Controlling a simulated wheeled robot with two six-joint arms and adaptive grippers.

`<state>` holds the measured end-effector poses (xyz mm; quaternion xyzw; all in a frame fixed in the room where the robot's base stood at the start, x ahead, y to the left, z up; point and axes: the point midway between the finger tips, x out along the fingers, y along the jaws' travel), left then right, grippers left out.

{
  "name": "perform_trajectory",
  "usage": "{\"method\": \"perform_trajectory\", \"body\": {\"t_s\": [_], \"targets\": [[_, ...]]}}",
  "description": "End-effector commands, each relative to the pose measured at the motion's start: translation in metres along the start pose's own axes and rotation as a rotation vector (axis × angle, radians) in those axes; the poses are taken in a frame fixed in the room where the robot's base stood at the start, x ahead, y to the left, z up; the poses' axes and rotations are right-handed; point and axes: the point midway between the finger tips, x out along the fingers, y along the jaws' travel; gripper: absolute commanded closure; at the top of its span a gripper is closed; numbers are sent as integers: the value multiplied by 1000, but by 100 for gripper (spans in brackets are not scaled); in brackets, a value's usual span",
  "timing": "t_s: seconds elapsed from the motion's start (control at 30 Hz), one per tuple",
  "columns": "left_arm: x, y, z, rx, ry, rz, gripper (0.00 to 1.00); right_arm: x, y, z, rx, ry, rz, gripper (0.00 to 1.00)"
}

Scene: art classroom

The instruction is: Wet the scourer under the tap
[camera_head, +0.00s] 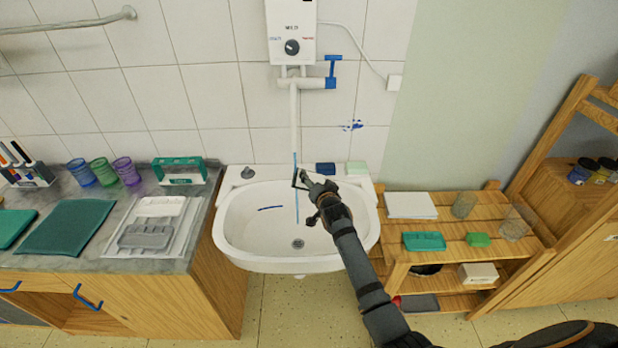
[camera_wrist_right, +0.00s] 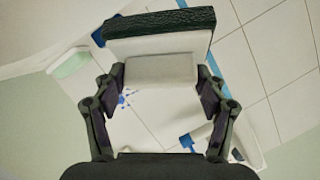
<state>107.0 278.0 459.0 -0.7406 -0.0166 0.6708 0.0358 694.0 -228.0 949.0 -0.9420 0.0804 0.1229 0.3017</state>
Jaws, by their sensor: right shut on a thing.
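My right gripper (camera_head: 302,180) reaches over the white sink (camera_head: 230,240), below the white tap spout (camera_head: 295,115). In the right wrist view the gripper (camera_wrist_right: 160,78) is shut on the scourer, a white block (camera_wrist_right: 160,68) with a dark green rough layer (camera_wrist_right: 160,23). In the head view the scourer is small and mostly hard to make out at the fingertips. A thin blue stream (camera_head: 297,210) runs down from the spout into the basin, right by the gripper. I cannot tell whether it touches the scourer. The tap has a blue handle (camera_head: 333,68). My left gripper is not in view.
A blue block (camera_head: 325,168) and a pale green bar (camera_head: 357,168) lie on the sink's back rim. A water heater (camera_head: 292,25) hangs above. A counter (camera_head: 205,215) stands left, and a wooden shelf (camera_head: 395,240) with a teal tray (camera_head: 424,241) stands right.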

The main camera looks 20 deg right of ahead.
Motion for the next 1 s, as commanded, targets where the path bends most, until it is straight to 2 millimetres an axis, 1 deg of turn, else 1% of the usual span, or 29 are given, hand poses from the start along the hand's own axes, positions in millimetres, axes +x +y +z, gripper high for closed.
{"method": "perform_trajectory", "body": {"t_s": [0.03, 0.1, 0.63, 0.8, 1.0], "targets": [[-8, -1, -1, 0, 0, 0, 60, -6, 0, -4, -1, 0, 1, 53], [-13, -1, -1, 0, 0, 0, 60, -12, 4, -4, -1, -1, 1, 53], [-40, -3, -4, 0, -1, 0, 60, -54, 28, -4, -1, 0, 1, 53], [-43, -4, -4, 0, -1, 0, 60, -61, 32, -4, -1, 1, -1, 53], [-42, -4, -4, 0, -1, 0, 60, -61, 32, -3, -1, 1, -1, 53]]}}
